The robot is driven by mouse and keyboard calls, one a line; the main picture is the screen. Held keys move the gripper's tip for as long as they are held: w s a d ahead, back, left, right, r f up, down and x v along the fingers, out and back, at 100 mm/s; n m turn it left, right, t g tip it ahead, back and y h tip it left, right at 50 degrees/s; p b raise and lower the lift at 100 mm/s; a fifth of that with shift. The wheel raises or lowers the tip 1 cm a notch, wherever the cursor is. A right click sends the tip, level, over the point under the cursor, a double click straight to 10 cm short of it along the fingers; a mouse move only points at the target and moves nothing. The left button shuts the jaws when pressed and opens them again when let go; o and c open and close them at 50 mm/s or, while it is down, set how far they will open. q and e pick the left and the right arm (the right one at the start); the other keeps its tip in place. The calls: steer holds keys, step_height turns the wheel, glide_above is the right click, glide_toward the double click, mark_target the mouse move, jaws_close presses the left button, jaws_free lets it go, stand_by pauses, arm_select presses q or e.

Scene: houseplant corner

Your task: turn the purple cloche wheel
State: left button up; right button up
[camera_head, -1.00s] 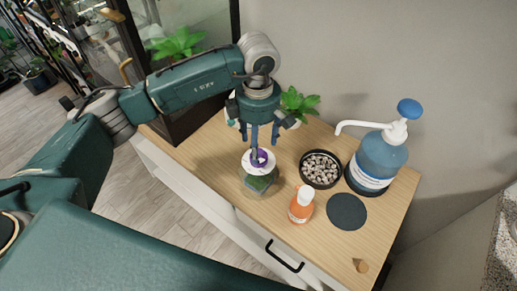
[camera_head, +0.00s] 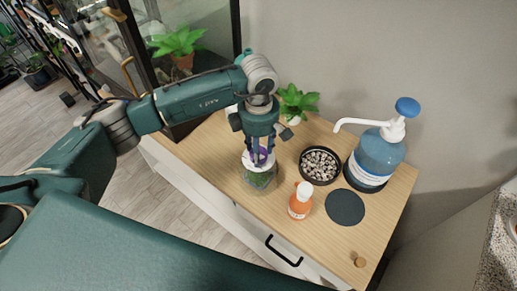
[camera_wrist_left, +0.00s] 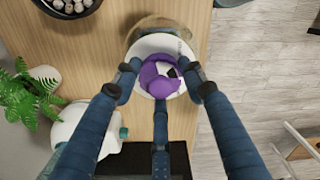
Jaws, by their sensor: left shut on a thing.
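The purple cloche wheel (camera_wrist_left: 163,86) sits on the white round lid (camera_wrist_left: 145,46) of a small clear cloche with green inside. In the head view the cloche (camera_head: 260,181) stands upright near the table's front edge, and the wheel is mostly hidden by my fingers. My left gripper (camera_head: 261,154) points down from above, shut on the wheel. In the left wrist view its blue fingers (camera_wrist_left: 160,88) close in around the wheel from both sides and from below. My right gripper is not in view.
Right of the cloche are an orange bottle (camera_head: 300,204), a black bowl of pebbles (camera_head: 319,164), a dark round mat (camera_head: 345,208) and a blue pump bottle (camera_head: 377,158). A potted plant (camera_head: 298,101) stands behind. The table's right front has bare wood around a small knob (camera_head: 360,262).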

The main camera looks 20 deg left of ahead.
arm_select(q)
steer(key=n+b, duration=0.1)
steer(key=b, duration=0.1)
steer(key=n+b, duration=0.1)
steer(key=n, duration=0.1)
steer(key=shift+a+f+n+b, duration=0.1)
steer(key=shift+f+n+b, duration=0.1)
steer(key=shift+n+b, duration=0.15)
steer(key=n+b, duration=0.2)
steer(key=n, duration=0.1)
steer(key=shift+r+n+b, duration=0.15)
steer(key=shift+n+b, duration=0.85)
steer(key=shift+n, duration=0.55)
steer(key=o, duration=1.2)
steer(key=shift+c, duration=0.2)
steer(key=shift+r, duration=0.1)
